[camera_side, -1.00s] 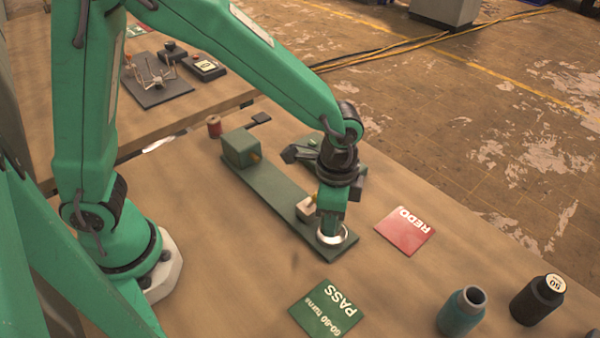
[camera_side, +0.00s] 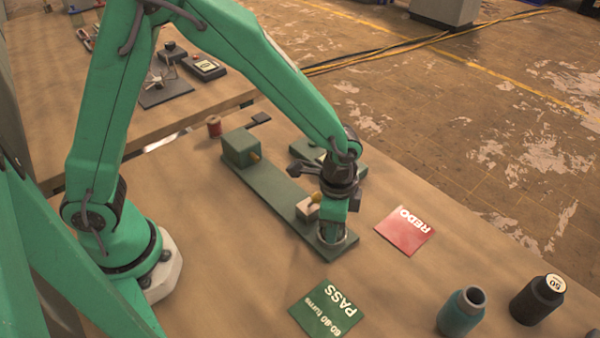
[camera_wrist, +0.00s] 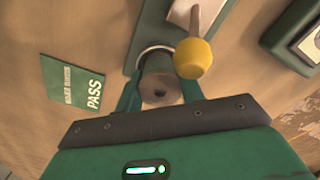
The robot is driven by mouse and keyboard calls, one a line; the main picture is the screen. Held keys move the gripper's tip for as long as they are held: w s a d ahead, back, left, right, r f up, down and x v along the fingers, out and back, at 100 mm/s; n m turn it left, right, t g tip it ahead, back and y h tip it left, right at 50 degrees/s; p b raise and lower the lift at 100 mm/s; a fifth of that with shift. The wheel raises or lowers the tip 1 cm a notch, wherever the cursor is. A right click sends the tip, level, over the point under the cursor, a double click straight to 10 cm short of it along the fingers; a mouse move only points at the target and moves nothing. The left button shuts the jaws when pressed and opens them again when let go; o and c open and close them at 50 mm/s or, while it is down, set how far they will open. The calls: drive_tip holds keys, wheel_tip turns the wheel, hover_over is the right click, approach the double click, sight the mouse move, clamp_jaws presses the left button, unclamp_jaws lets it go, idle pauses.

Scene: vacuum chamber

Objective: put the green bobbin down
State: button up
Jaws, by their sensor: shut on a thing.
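My gripper (camera_side: 336,233) points down over the near end of the long green winder base (camera_side: 275,188). In the wrist view my gripper (camera_wrist: 160,97) is shut on the bobbin (camera_wrist: 159,90), with a finger on each side. I cannot tell whether the bobbin touches the base. The green PASS card (camera_side: 326,308) lies to the front, also in the wrist view (camera_wrist: 72,82). The red REDO card (camera_side: 405,232) lies to the right.
A yellow knob (camera_wrist: 193,57) on a pale block stands close beside the bobbin.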

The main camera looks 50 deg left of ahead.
drive_tip(key=o, duration=1.1)
drive_tip(key=shift+c, duration=0.2)
wheel_tip(320, 180, up, 12)
idle(0.7)
